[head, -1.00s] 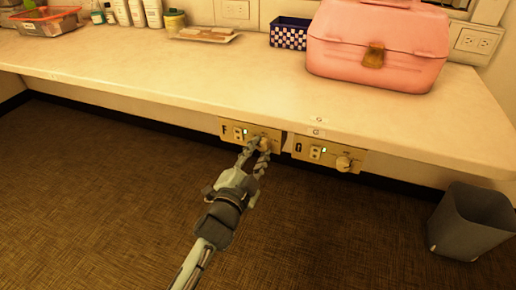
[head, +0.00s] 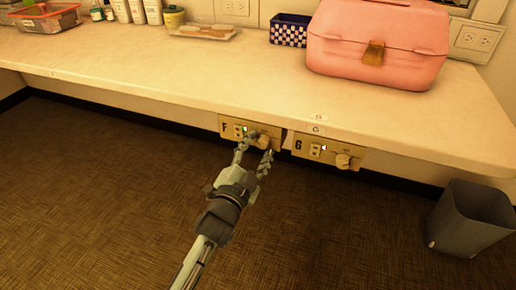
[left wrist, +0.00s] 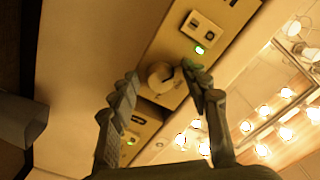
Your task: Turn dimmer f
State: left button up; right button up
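The dimmer F panel (head: 224,128) is on the counter's front edge, with a small lit green light (head: 245,129) and a round pale knob (head: 263,142) at its right. My left gripper (head: 254,156) is open just in front of the panel. Its two fingers stand apart, on either side of the knob and a little short of it. In the left wrist view, the knob (left wrist: 160,77) shows between the open fingertips, with a gap to each. Its exact turn angle is hard to read. My right gripper is not in view.
The dimmer G panel (head: 328,152) sits close to the right, with its own knob (head: 343,161). The counter (head: 200,85) overhangs above and holds a pink case (head: 378,45) and a checkered box (head: 289,30). A grey bin (head: 470,220) stands at the right. The floor below is clear.

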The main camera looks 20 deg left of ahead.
pick_arm(q)
jog(key=s, duration=1.2)
jog(key=shift+a, duration=0.2)
jog(key=shift+s, duration=0.1)
